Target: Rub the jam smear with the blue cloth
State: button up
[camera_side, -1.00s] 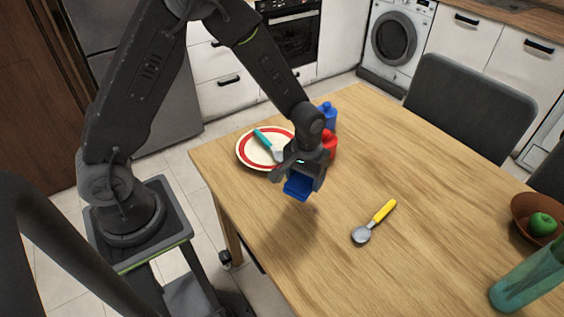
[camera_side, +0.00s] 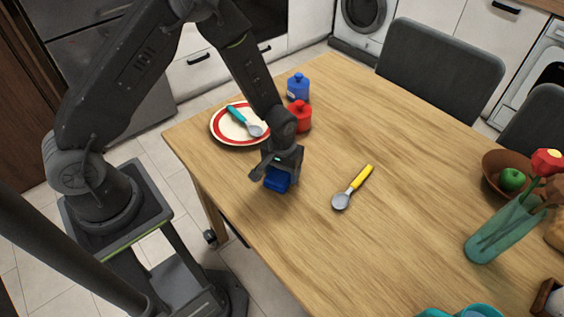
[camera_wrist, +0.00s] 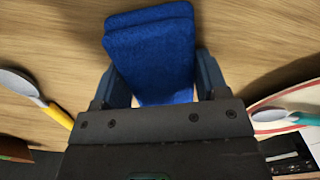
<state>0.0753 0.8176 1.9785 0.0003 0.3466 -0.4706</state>
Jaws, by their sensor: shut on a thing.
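The blue cloth (camera_side: 277,180) is a folded pad held in my gripper (camera_side: 280,172), low over the table near its front-left edge. In the wrist view the cloth (camera_wrist: 152,50) sticks out beyond the two fingers of my gripper (camera_wrist: 155,85), which are shut on it. I cannot tell whether the cloth touches the wood. The jam smear does not show in either view now; the cloth and gripper may hide it.
On the table (camera_side: 370,120), a plate (camera_side: 220,138) with a teal-handled utensil (camera_side: 240,119) lies behind my gripper. Red (camera_side: 299,117) and blue (camera_side: 298,88) bottles stand near it. A yellow-handled spoon (camera_side: 352,188) lies right. A vase (camera_side: 495,230) and bowl (camera_side: 493,163) stand farther right.

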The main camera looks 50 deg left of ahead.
jog(key=d, duration=0.4)
jog(key=shift+d, duration=0.1)
jog(key=a, duration=0.4)
jog(key=shift+a, duration=0.15)
jog(key=shift+r, duration=4.1)
